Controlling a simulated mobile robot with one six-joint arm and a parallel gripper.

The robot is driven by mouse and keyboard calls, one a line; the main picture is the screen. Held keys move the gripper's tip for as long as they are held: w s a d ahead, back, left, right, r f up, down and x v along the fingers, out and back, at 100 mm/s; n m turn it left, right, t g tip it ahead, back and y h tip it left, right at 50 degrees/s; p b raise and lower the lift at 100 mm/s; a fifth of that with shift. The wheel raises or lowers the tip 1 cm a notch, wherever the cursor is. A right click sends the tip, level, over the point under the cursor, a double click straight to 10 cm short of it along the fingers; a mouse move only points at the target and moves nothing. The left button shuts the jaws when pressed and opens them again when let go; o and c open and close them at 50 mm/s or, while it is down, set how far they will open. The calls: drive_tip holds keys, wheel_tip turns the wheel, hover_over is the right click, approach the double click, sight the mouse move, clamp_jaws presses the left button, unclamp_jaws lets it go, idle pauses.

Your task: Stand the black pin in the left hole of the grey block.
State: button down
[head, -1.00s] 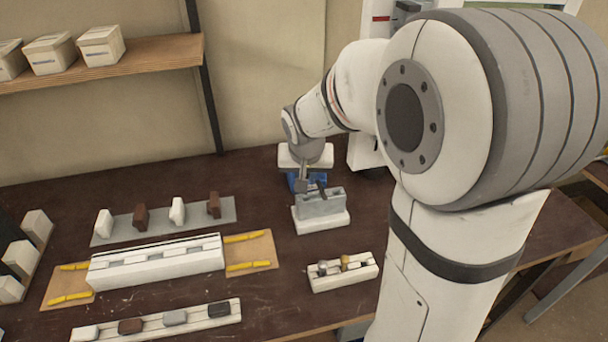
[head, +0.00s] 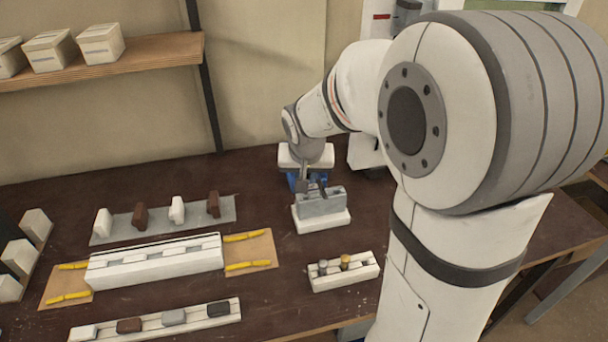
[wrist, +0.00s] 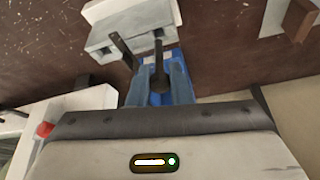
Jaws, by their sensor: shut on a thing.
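The grey block (head: 322,203) stands on a white base (head: 322,222) near the middle of the bench. In the wrist view the block (wrist: 130,33) is at the top centre. My gripper (wrist: 158,80) is shut on the black pin (wrist: 158,56), whose rounded end sits between the fingers and whose shaft points towards the block. In the head view my gripper (head: 312,187) is at the block's back left, close to its top.
A white holder (head: 345,278) with pegs stands in front. Left are a long white fixture (head: 155,262), a grey strip with several upright pieces (head: 160,222) and a front white rail (head: 155,320). Bench between these is bare.

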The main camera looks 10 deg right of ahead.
drive_tip(key=shift+f+b, duration=1.9)
drive_tip(key=shift+f, duration=0.25)
drive_tip(key=c, duration=1.3)
unclamp_jaws()
drive_tip(key=shift+o, duration=0.2)
drive_tip(key=shift+r, duration=0.15)
drive_tip(key=shift+r+p, duration=2.7)
drive_tip(key=shift+r, duration=1.25)
